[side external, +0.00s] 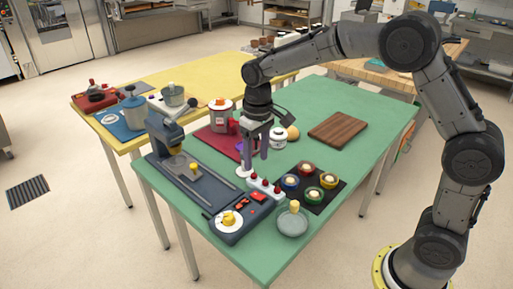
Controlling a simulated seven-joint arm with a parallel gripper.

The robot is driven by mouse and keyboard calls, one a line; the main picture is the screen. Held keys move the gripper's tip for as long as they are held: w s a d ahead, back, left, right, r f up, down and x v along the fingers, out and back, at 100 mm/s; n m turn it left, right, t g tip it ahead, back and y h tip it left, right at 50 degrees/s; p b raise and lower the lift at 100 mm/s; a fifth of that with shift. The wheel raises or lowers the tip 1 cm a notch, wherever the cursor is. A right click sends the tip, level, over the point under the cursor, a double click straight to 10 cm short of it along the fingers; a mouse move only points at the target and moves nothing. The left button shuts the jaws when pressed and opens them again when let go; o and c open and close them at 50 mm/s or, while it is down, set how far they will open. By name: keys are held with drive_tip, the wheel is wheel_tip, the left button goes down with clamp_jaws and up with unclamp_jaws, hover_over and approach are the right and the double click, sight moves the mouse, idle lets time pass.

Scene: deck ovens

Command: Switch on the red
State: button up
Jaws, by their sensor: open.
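A dark blue-grey control panel (222,233) sits at the near edge of the green table. It bears small red switches (242,206) and a round yellow-and-white knob (230,219). A white strip with several red knobs (264,187) lies just behind it. Whether any switch is on or off is too small to tell. My gripper (255,165) points down, open, above and behind the white strip, with its fingers apart. I see nothing held between them. A round white base (243,171) shows beside the left finger, partly hidden.
A grey machine (165,130) stands to the left. A wooden board (338,128) lies behind. The green table (365,101) is clear around the board.

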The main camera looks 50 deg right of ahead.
drive_tip(key=shift+r, duration=1.3)
drive_tip(key=s+d+r+t, duration=0.2)
drive_tip(key=s+r+t, duration=0.1)
drive_tip(key=s+r, duration=0.85)
drive_tip(key=s+f+t, duration=0.1)
drive_tip(key=s+f, duration=0.1)
drive_tip(key=s, duration=0.5)
drive_tip(key=s+d+f+t, duration=0.1)
drive_tip(key=s+f, duration=0.2)
drive_tip(key=s, duration=0.5)
drive_tip(key=shift+f, duration=0.15)
drive_tip(key=shift+s+d, duration=0.1)
